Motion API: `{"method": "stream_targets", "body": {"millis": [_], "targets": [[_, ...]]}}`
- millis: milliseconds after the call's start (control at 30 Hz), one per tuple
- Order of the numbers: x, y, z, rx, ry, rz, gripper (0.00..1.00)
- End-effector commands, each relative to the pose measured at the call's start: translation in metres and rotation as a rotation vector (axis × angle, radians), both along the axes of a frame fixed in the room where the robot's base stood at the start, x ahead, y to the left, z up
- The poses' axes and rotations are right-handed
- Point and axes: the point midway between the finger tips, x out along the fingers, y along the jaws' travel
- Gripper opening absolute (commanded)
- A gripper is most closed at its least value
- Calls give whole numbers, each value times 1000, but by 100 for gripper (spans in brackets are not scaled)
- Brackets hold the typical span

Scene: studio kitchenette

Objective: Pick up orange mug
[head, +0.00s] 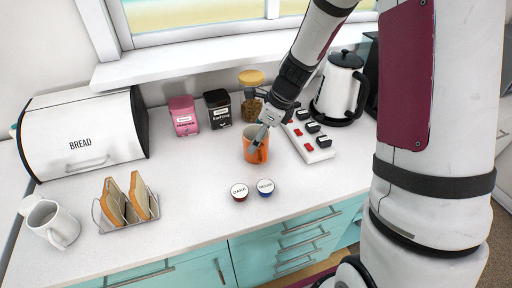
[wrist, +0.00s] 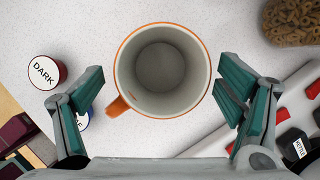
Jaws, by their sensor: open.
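The orange mug (head: 252,147) stands upright on the white counter in the head view, with my gripper (head: 261,137) just above it and partly hiding it. In the wrist view I look down into the mug's pale, empty inside (wrist: 163,70). Its orange handle (wrist: 118,106) points to the lower left. My gripper (wrist: 164,95) is open, one finger to the left of the mug and one to the right. Bare counter shows between the left finger and the mug; the right finger's tip lies close to the rim. I cannot tell whether it touches.
A power strip (head: 318,151) with plugs lies right of the mug. Behind are a kettle (head: 340,90), a jar (head: 252,98) and two canisters. Two round pods, DARK (head: 240,192) and DECAF (head: 265,188), lie in front. A toast rack (head: 108,222) stands left, with clear counter between.

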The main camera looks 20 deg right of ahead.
Motion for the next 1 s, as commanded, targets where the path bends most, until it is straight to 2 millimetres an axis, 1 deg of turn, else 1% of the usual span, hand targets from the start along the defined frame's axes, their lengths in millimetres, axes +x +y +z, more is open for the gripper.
{"method": "stream_targets", "body": {"millis": [300,400,667,700,767,800,867,900,933,967,1000], "targets": [[10,10,-37,1,3,1,87],[12,12,-44,-1,1,1,87],[13,14,-47,0,-1,2,87],[13,14,-47,0,-1,2,85],[13,14,-47,0,-1,2,71],[13,14,-47,0,-1,2,62],[13,14,-47,0,-1,2,48],[13,14,-47,0,0,1,39],[13,14,-47,0,-1,2,32],[13,14,-47,-1,0,1,30],[13,14,-47,-1,0,1,30]]}}
